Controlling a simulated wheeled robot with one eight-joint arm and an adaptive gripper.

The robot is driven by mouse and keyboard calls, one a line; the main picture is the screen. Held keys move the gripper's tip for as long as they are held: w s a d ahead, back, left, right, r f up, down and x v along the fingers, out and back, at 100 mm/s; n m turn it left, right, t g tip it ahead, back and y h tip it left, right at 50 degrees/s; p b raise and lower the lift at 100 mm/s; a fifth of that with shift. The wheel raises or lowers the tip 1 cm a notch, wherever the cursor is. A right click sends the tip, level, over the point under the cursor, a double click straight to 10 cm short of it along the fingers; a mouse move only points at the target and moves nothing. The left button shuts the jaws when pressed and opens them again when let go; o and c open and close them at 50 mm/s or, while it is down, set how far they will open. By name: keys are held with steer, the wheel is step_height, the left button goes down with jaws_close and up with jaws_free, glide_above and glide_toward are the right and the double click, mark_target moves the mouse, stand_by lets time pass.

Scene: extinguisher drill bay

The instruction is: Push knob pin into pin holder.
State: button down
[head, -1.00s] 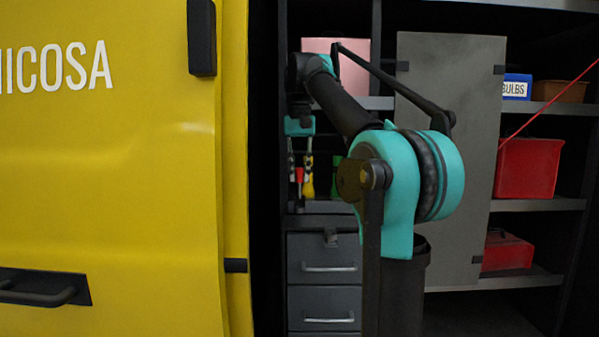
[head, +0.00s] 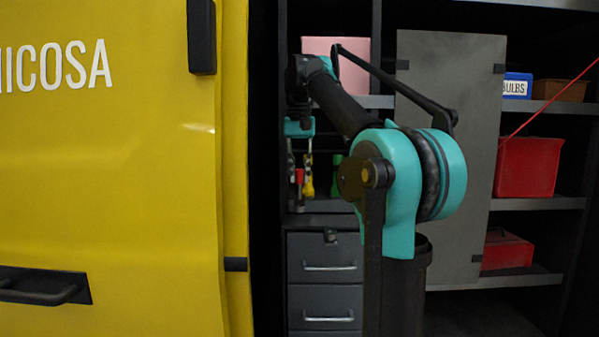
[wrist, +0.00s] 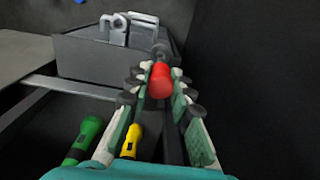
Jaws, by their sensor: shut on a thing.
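The red knob pin (wrist: 160,82) is between my fingertips in the wrist view; its red head faces the camera. My gripper (wrist: 158,84) is shut on it, with one green-padded finger on each side. In the head view the red knob (head: 299,176) shows small beneath my teal gripper body, between the hanging fingers (head: 299,172). A dark rounded part (wrist: 160,50) lies just beyond the knob in the wrist view; I cannot tell if it is the pin holder. The pin's shaft is hidden, so I cannot tell how it sits relative to the holder.
A yellow flashlight (wrist: 131,142) and a green flashlight (wrist: 84,140) stand close beside the fingers. A grey box (wrist: 85,55) with pale metal fittings (wrist: 130,28) is beyond. Grey drawers (head: 322,258) are below, a grey panel (head: 450,150) to the right, a yellow door (head: 110,180) left.

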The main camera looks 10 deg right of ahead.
mark_target(300, 194)
steer(key=shift+f, duration=3.2)
stand_by(0.5)
steer(key=c, duration=1.3)
jaws_free()
